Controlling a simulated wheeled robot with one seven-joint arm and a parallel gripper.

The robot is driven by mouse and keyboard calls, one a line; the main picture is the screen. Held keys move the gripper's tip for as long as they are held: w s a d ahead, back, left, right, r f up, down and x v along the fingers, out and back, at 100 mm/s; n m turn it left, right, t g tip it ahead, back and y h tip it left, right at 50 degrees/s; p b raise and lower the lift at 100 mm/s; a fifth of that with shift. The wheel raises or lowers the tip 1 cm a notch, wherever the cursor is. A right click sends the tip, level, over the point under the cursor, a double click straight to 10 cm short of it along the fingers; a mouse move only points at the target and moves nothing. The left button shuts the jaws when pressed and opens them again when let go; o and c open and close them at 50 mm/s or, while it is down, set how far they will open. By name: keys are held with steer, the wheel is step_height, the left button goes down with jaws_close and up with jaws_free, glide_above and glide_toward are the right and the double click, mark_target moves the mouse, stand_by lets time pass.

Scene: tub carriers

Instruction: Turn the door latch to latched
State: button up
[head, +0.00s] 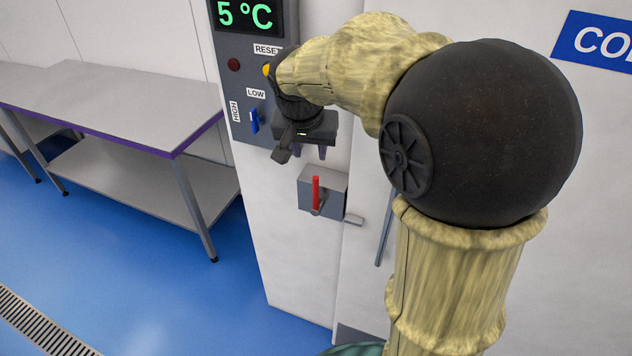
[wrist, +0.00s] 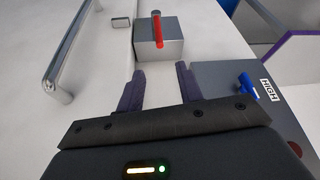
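The door latch is a grey box (head: 322,180) with a red handle (head: 316,190), mounted on the white wall beside the cold-room door. The handle stands upright in the head view. In the wrist view the box (wrist: 172,48) and red handle (wrist: 157,30) lie beyond my fingertips. A small metal plate (head: 354,219) sits on the door beside the latch. My gripper (head: 313,153) is above the latch, in front of the control panel's lower end. In the wrist view its two dark fingers (wrist: 158,78) are apart with nothing between them, not touching the handle.
The control panel (head: 240,110) above the latch has a blue switch (head: 254,121) close to my gripper. A long door handle (head: 385,228) runs right of the latch. A steel table (head: 120,100) stands at left. The blue floor (head: 180,290) in front is clear.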

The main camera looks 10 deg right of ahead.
mark_target(316, 184)
stand_by(0.3)
steer(key=p+x, duration=0.3)
steer(key=x, duration=1.4)
steer(key=shift+w+d+f, duration=0.15)
steer(key=shift+c, duration=0.5)
jaws_close()
